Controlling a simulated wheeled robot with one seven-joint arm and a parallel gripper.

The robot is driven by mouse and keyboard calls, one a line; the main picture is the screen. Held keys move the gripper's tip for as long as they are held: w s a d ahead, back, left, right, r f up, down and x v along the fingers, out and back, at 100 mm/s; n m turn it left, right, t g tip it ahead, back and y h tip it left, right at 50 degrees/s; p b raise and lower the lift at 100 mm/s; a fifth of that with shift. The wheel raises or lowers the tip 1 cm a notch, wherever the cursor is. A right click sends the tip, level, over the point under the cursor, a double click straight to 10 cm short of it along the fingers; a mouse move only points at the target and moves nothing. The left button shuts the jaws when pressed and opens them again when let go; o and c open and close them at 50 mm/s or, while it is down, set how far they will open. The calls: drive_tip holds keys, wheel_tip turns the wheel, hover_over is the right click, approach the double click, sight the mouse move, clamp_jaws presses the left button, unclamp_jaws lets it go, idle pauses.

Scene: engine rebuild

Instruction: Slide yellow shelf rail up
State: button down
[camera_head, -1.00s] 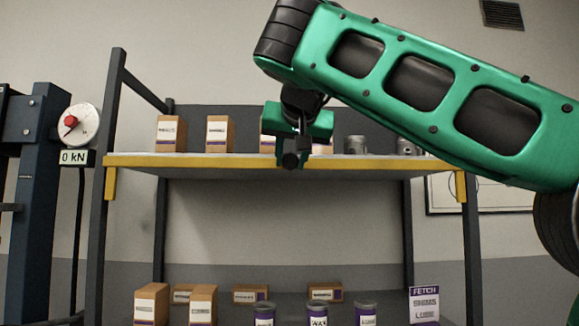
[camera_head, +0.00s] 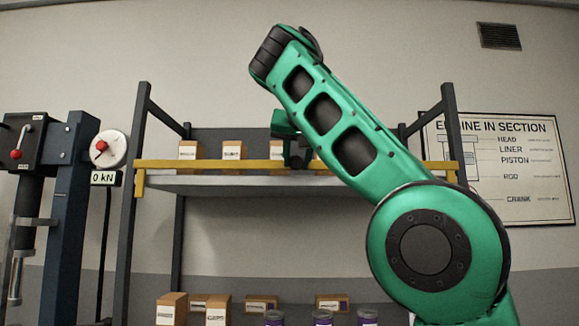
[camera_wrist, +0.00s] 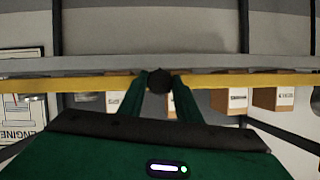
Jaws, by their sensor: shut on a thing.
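The yellow shelf rail (camera_head: 215,166) runs level across the front of the upper shelf, between the dark posts. It stands raised above the front edge of the grey shelf board (camera_head: 230,186), across the lower part of the boxes. It also spans the wrist view (camera_wrist: 60,84). My gripper (camera_head: 297,160) is at the middle of the rail, partly hidden behind my arm. In the wrist view my gripper (camera_wrist: 160,82) is shut on a dark round knob (camera_wrist: 160,81) at the rail.
Orange-brown boxes (camera_head: 233,151) stand on the upper shelf behind the rail. More boxes (camera_head: 172,308) and purple cans (camera_head: 322,317) are below. A press with a dial gauge (camera_head: 108,149) stands left. An engine poster (camera_head: 520,165) hangs at right.

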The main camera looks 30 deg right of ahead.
drive_tip(key=shift+r, duration=0.3)
drive_tip(key=c, duration=1.3)
unclamp_jaws()
drive_tip(key=shift+f, duration=0.1)
drive_tip(key=shift+s, duration=0.1)
drive_tip(key=shift+v, duration=5.1)
